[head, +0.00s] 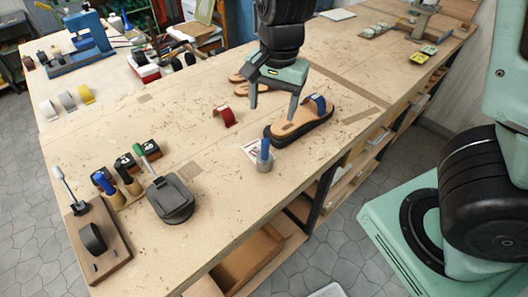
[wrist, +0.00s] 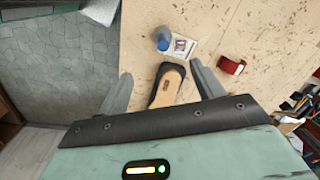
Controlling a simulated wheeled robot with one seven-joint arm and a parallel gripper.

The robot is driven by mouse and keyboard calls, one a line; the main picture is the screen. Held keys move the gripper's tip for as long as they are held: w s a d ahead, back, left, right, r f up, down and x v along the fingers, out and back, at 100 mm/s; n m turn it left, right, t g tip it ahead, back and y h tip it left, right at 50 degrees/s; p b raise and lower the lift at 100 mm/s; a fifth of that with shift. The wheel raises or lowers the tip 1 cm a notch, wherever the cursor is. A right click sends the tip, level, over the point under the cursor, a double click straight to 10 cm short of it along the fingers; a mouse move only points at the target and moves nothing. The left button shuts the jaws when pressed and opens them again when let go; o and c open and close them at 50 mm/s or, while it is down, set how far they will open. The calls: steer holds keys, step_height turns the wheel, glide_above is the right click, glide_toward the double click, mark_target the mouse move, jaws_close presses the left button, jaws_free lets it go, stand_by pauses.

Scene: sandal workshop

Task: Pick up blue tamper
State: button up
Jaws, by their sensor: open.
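The blue tamper (head: 265,151) stands upright on the workbench in the head view, a blue handle on a short grey round base, near the bench's front edge. In the wrist view the blue tamper (wrist: 163,40) shows from above, beyond the fingertips. My gripper (head: 272,110) is open and empty, pointing down above the bench behind the tamper and apart from it. In the wrist view the gripper's (wrist: 160,75) fingers appear on either side of a tan and black sandal (wrist: 165,88); I cannot tell whether they touch it.
The sandal (head: 300,123) with a blue strap lies right of the tamper. A small printed card (head: 251,150) lies beside the tamper. A red strap (head: 223,116) lies to the left. A dark lidded box (head: 171,199) and a tool stand (head: 124,192) are farther left. Bare bench lies between.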

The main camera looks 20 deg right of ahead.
glide_toward(265, 152)
steer(key=f, duration=0.3)
steer(key=w+d+f+b, duration=0.1)
steer(key=f, duration=0.1)
steer(key=shift+f, duration=0.3)
steer(key=shift+w+a+f+p, duration=0.1)
steer(key=shift+a+f, duration=0.05)
steer(key=shift+f, duration=0.9)
steer(key=shift+w+a+f+p, duration=0.15)
steer(key=shift+a+f, duration=0.05)
steer(key=shift+f, duration=0.85)
steer(key=shift+w+a+f+p, duration=0.1)
steer(key=shift+a+f, duration=0.05)
steer(key=shift+f, duration=0.9)
steer(key=shift+c, duration=0.4)
steer(key=c, duration=1)
steer(key=shift+r, duration=0.2)
steer(key=shift+c, duration=0.5)
step_height(265, 152, up, 10)
steer(key=shift+f+p, duration=0.15)
steer(key=shift+p, duration=0.15)
